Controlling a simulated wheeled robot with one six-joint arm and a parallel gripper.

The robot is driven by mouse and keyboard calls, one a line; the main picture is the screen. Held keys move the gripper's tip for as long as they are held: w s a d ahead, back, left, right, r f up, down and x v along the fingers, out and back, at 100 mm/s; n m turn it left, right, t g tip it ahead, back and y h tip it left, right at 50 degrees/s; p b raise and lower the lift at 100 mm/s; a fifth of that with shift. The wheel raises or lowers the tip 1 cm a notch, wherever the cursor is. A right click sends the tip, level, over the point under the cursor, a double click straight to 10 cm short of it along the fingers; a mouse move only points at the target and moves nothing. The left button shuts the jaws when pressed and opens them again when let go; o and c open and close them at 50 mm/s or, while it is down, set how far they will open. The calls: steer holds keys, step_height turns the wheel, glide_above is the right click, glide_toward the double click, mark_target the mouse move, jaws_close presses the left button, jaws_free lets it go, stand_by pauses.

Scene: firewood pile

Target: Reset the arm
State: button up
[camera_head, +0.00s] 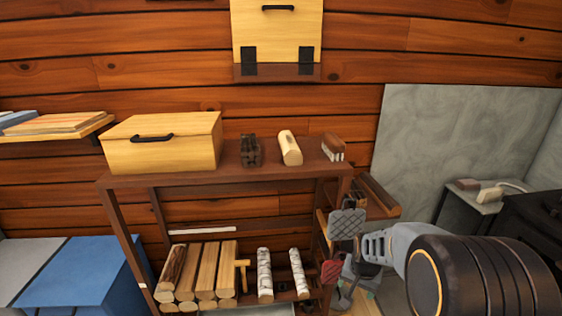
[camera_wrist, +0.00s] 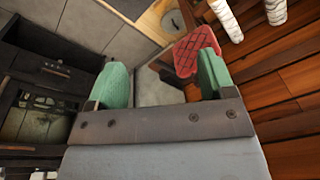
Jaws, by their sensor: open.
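My gripper (camera_wrist: 163,82) is open in the wrist view, with its two green fingers wide apart and nothing held between them. A red quilted pad (camera_wrist: 190,50) shows just beyond the right finger; I cannot tell whether they touch. In the head view my arm reaches in from the lower right toward the right end of the brown shelf rack (camera_head: 225,177). The fingers are hard to make out there. The red pad (camera_head: 331,271) also shows low at the rack's right side, below a grey quilted pad (camera_head: 347,224).
A wooden box (camera_head: 165,148) and several small items stand on the rack's top. Split logs (camera_head: 205,272) and birch logs (camera_head: 265,274) lie lower down. A small grey table (camera_head: 472,200) is at right. A black stove (camera_wrist: 45,75) shows left in the wrist view.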

steer(key=s+a+r+n+p, duration=0.1)
steer(key=s+r+p, duration=0.3)
steer(key=r, duration=0.5)
steer(key=s+a+r+n+t+p, duration=0.1)
steer(key=s+a+r+n+p, duration=0.1)
steer(key=s+r, duration=0.3)
steer(key=s+a+r+n+p, duration=0.2)
steer(key=s+r+p, duration=0.3)
steer(key=r, duration=0.7)
steer(key=shift+r+n+t+p, duration=0.3)
steer(key=shift+r+t+p, duration=0.05)
steer(key=shift+r+t, duration=0.05)
